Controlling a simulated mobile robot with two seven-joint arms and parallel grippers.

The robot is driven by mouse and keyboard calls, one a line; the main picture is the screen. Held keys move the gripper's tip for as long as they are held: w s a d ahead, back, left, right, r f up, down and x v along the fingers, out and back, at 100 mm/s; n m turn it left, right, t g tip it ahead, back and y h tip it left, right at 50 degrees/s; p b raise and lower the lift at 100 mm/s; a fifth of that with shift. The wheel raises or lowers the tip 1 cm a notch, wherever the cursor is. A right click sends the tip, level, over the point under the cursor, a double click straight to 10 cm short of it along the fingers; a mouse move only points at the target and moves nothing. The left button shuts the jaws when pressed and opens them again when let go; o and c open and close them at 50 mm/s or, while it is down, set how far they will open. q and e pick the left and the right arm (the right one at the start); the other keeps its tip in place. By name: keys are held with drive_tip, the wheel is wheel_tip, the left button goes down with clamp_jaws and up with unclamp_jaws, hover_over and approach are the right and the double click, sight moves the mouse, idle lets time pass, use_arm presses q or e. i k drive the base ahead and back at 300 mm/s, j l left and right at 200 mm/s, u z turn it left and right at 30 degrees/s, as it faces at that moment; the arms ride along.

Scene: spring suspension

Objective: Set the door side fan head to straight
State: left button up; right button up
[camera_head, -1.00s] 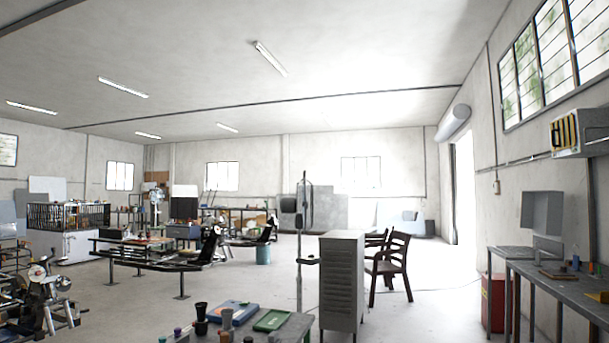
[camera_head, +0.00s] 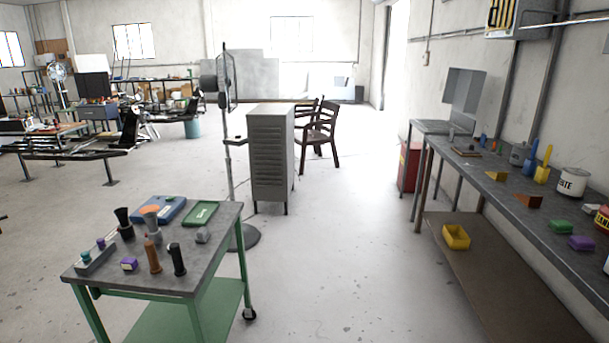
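A dark pedestal fan stands left of the middle, nearer the bright doorway (camera_head: 396,55) than the other fan. Its fan head (camera_head: 227,72) is seen almost edge-on, with the grille to the right and the motor housing to the left. Its thin pole (camera_head: 229,165) runs down to a round dark base (camera_head: 243,237), partly hidden behind the green cart. Whether the head is tilted or straight is hard to tell. A second, lighter fan (camera_head: 57,72) stands far back at the left. Neither of my grippers is in view.
A long workbench (camera_head: 500,190) lines the right wall. The floor between cart and workbench is clear.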

sight(207, 82)
drive_tip(key=i+z, duration=0.15)
drive_tip(key=i, duration=1.3)
drive_tip(key=i+l+u, duration=0.2)
drive_tip(key=i, duration=2.65)
drive_tip(key=i+u, duration=0.2)
drive_tip(key=i, duration=0.3)
drive_tip(key=i+u, duration=0.2)
drive_tip(key=i, duration=0.25)
drive_tip(key=i+l+u, duration=0.2)
drive_tip(key=i, duration=0.3)
